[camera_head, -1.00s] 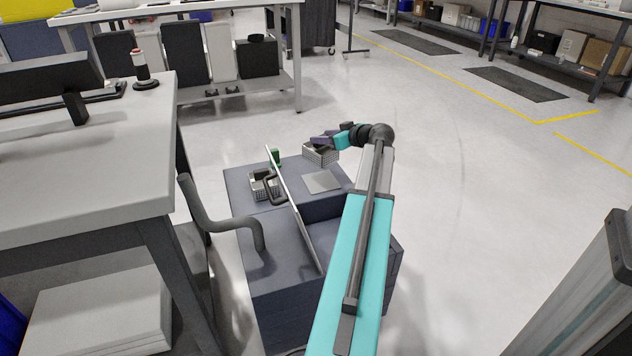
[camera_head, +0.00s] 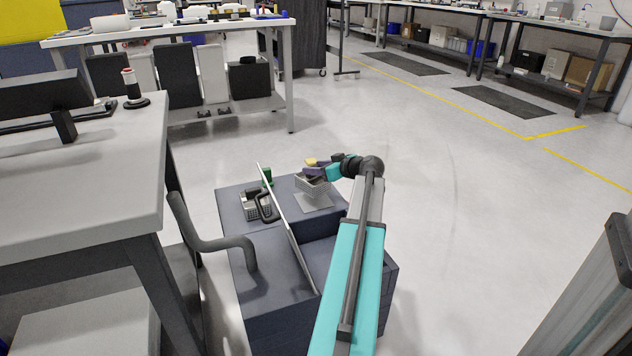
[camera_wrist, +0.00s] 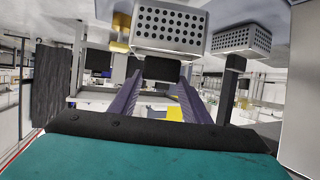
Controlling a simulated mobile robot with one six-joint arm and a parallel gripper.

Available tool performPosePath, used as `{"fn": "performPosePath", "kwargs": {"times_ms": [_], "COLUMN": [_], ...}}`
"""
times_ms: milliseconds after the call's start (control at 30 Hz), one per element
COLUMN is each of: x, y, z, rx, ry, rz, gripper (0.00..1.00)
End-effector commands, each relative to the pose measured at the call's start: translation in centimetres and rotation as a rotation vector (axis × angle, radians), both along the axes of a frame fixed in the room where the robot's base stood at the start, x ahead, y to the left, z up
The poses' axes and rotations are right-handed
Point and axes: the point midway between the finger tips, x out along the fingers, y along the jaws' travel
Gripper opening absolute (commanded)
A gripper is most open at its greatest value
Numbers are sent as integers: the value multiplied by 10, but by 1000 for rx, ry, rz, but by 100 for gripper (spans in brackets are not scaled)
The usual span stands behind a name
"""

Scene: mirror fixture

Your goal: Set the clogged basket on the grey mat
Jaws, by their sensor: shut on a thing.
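A light grey perforated basket (camera_head: 313,187) hangs in my gripper (camera_head: 317,171), which is shut on it. It also shows large in the wrist view (camera_wrist: 170,28), with its dark handle between my purple fingers (camera_wrist: 160,85). The grey mat (camera_head: 318,203) lies on the dark blue cabinet top, right of a thin upright panel. The basket is over the mat's far part and hides some of it; I cannot tell whether they touch. A second perforated basket shape (camera_wrist: 241,39) shows at the right in the wrist view, possibly a reflection. I cannot tell whether the held basket is clogged.
The thin upright panel (camera_head: 289,230) stands close left of the mat. Left of it are another grey basket (camera_head: 251,206) with black parts and a bent grey pipe (camera_head: 215,240). A small green object (camera_head: 267,175) stands behind. The floor at right is clear.

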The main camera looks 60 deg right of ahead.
Motion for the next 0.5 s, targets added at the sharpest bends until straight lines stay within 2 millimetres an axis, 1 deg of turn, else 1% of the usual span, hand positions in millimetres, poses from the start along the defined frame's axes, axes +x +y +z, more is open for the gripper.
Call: {"fn": "performPosePath", "kwargs": {"times_ms": [67,167,400,500], "x": [0,0,1,1], "y": [0,0,1,1], "z": [-1,-7,-38,-47], "rx": [0,1,1,1], "ry": [-1,0,-1,-1], "rz": [0,1,1,1], "gripper": [4,4,4,4]}}
